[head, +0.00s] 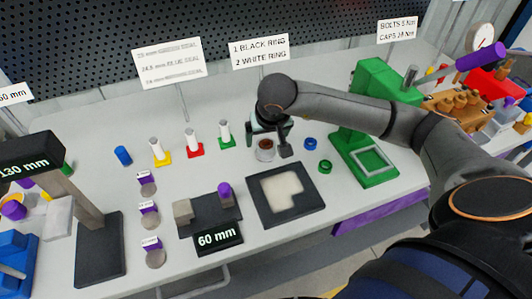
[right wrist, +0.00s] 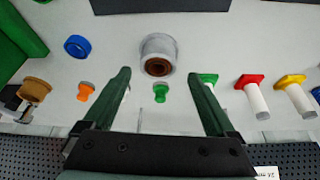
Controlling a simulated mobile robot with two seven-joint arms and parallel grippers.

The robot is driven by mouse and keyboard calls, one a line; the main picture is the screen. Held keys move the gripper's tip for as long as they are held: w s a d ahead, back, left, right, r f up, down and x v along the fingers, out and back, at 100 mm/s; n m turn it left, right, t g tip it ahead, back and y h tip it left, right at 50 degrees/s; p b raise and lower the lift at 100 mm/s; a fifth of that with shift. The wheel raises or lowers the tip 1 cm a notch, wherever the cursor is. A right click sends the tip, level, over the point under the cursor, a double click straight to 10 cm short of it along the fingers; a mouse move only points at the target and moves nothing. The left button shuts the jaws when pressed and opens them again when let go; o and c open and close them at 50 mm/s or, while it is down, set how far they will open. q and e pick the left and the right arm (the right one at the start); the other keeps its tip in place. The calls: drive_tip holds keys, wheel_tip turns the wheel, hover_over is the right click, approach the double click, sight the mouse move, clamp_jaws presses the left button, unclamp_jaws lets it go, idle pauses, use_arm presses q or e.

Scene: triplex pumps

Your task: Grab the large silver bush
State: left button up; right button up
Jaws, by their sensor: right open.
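My left gripper is not in view.
A blue ring (head: 309,143) and a green ring (head: 325,166) lie right of the bush. A green press (head: 378,178) stands farther right. A black tray (head: 262,216) lies in front. White pins on green (head: 227,143), red (head: 195,153) and yellow (head: 162,161) bases stand left.

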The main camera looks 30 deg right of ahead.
sight(266, 144)
drive_tip(key=b+x, duration=0.2)
drive_tip(key=x, duration=0.2)
drive_tip(key=shift+d+f, duration=0.15)
drive_tip(key=shift+f, duration=0.2)
drive_tip(key=shift+r, duration=0.1)
clamp_jaws()
